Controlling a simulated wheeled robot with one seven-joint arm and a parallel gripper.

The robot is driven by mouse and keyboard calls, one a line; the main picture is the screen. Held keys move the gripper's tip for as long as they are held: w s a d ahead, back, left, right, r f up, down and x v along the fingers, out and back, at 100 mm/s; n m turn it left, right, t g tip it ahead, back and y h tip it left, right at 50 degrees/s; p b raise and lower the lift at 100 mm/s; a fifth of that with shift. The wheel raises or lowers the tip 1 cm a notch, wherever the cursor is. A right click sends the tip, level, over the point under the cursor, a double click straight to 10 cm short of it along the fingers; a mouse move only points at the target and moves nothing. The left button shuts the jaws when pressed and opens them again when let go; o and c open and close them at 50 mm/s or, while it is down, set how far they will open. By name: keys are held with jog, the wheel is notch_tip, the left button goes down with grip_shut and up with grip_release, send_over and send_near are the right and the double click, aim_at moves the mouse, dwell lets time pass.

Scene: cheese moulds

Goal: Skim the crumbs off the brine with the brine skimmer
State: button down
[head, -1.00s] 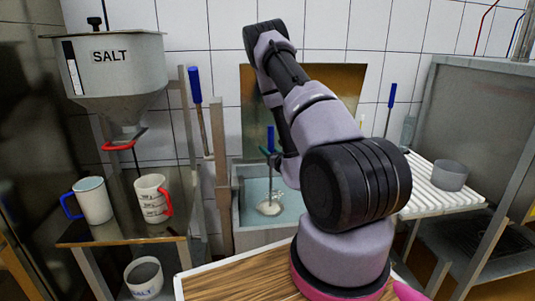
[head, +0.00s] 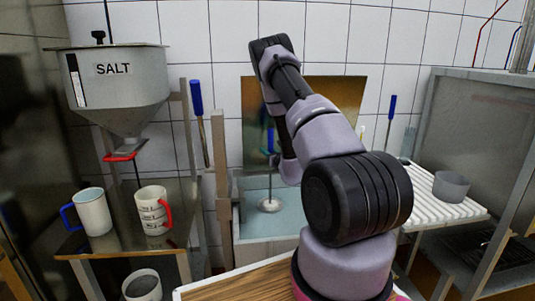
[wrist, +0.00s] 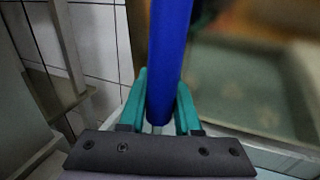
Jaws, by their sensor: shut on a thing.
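My gripper (wrist: 162,88) is shut on the blue handle of the brine skimmer (wrist: 170,35), with a teal finger on each side. In the head view the skimmer's blue handle (head: 270,138) stands nearly upright beside my arm, and its round pale disc (head: 269,205) is at the brine in the tank. I cannot tell whether the disc is just above or in the brine (head: 250,212). The brine is pale blue-green, in a grey tank (head: 234,230). No separate crumbs can be made out, and my arm hides the tank's right part.
A salt hopper (head: 120,95) stands left, above a shelf with two mugs (head: 93,212) (head: 152,210). Other blue-handled tools are at left (head: 196,97) and right (head: 391,104). A white ribbed drainboard (head: 425,205) carries a grey mould (head: 451,187). A wooden board (head: 235,284) lies in front.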

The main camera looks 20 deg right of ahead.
jog(key=s+d, duration=0.3)
jog(key=d, duration=1.1)
jog(key=s+d, duration=0.3)
jog(key=d, duration=1.2)
notch_tip(320, 180, up, 13)
jog(key=shift+s+a, duration=0.15)
jog(key=shift+a, duration=0.15)
dwell(1.1)
